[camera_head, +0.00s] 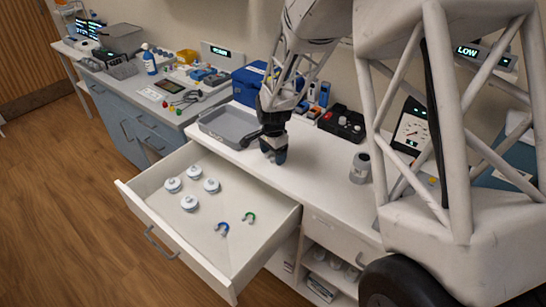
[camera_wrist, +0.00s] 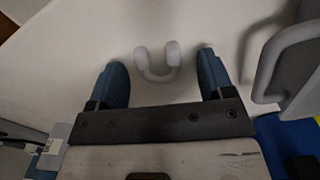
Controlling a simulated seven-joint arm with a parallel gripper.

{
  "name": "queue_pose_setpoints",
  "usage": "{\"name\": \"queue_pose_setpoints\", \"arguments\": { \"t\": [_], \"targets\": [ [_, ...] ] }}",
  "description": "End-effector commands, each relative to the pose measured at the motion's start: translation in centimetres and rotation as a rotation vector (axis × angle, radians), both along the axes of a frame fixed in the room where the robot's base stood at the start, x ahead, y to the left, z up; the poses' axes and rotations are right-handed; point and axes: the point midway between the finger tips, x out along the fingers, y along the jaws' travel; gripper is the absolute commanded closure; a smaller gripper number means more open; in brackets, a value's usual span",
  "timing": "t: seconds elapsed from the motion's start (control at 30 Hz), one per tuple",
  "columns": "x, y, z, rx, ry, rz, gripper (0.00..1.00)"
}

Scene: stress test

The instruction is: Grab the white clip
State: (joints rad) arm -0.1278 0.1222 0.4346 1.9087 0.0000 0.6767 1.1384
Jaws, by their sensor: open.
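The white clip (camera_wrist: 173,54) is a small U shape on the white counter in the wrist view. It sits between and slightly beyond my gripper's two blue fingertips (camera_wrist: 160,66), with a gap on each side. My gripper is open, with nothing held. In the head view my gripper (camera_head: 275,153) points down low over the counter, right of the grey tray. I cannot make out the white clip in the head view; my gripper may hide it. A blue clip (camera_head: 222,229) and a green clip (camera_head: 249,217) lie in the open drawer.
The grey tray (camera_head: 213,134) is close beside my gripper. The open drawer (camera_head: 150,185) juts out below, with several white round containers. A grey cylinder (camera_head: 360,167) and a black rack (camera_head: 352,131) stand to the right. A blue box (camera_head: 247,85) is behind.

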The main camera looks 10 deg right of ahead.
Motion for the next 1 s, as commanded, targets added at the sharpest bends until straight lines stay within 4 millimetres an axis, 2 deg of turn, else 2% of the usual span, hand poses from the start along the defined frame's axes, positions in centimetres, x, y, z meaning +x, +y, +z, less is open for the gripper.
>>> {"name": "queue_pose_setpoints", "arguments": {
  "t": [0.37, 0.7, 1.0],
  "targets": [
    [0.01, 0.00, 0.04, 0.000, 0.000, 0.000, 0.26],
    [0.01, 0.00, 0.05, 0.000, 0.000, 0.000, 0.78],
    [0.02, 0.00, 0.14, 0.001, -0.001, 0.000, 0.79]
  ]
}}
